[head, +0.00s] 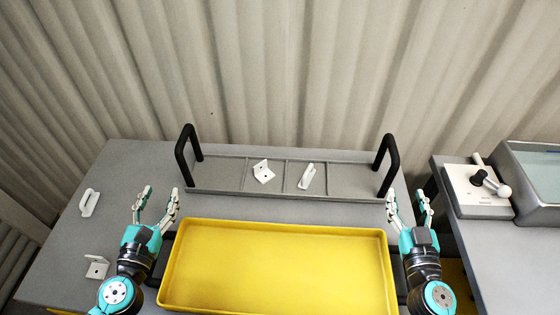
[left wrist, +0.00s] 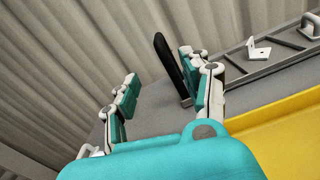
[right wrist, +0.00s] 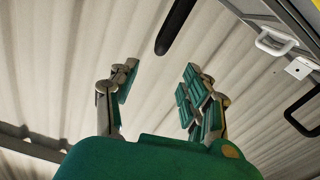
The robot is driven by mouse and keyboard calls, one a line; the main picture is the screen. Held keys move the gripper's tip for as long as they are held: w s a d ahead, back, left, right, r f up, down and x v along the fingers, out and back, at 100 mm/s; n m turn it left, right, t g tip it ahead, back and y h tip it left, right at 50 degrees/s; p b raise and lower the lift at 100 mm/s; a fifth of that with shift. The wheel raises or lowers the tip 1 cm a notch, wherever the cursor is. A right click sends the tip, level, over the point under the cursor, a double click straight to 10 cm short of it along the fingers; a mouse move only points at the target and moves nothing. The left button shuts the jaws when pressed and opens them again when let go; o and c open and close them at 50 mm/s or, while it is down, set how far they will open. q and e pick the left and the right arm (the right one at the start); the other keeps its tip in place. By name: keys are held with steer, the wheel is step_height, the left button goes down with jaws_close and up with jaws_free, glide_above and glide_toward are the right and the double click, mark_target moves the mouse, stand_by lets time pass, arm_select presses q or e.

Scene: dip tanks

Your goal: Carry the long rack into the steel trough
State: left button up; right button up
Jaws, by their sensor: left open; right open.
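The long rack (head: 335,182) is a shallow grey tray at the back of the grey table, with black upright handles at its left end (head: 184,150) and right end (head: 391,160). It holds two white parts. My left gripper (head: 158,195) is open and empty, just left and in front of the left handle, which also shows in the left wrist view (left wrist: 168,62). My right gripper (head: 408,200) is open and empty, in front and right of the right handle, seen in the right wrist view (right wrist: 177,24). The steel trough (head: 545,205) is partly visible at the right edge.
A yellow tray (head: 278,268) lies in front, between my arms. A white handle (head: 90,203) and a white bracket (head: 97,266) lie on the table's left. A white lever box (head: 478,190) stands left of the trough on the right table. A gap separates the tables.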

mark_target(182, 142)
arm_select(q)
steer(key=shift+w, duration=0.25)
arm_select(e)
steer(key=shift+w, duration=0.25)
arm_select(q)
steer(key=shift+s+r, duration=0.15)
arm_select(e)
steer(key=shift+s+r, duration=0.1)
steer(key=shift+s, duration=0.05)
arm_select(q)
steer(key=w, duration=1.1)
steer(key=w+d, duration=0.1)
steer(key=w, duration=0.5)
steer(key=shift+w, duration=0.25)
arm_select(e)
steer(key=w, duration=1.1)
steer(key=w+d, duration=0.1)
steer(key=w, duration=0.5)
steer(key=shift+w, duration=0.25)
arm_select(q)
jaws_close()
arm_select(e)
jaws_close()
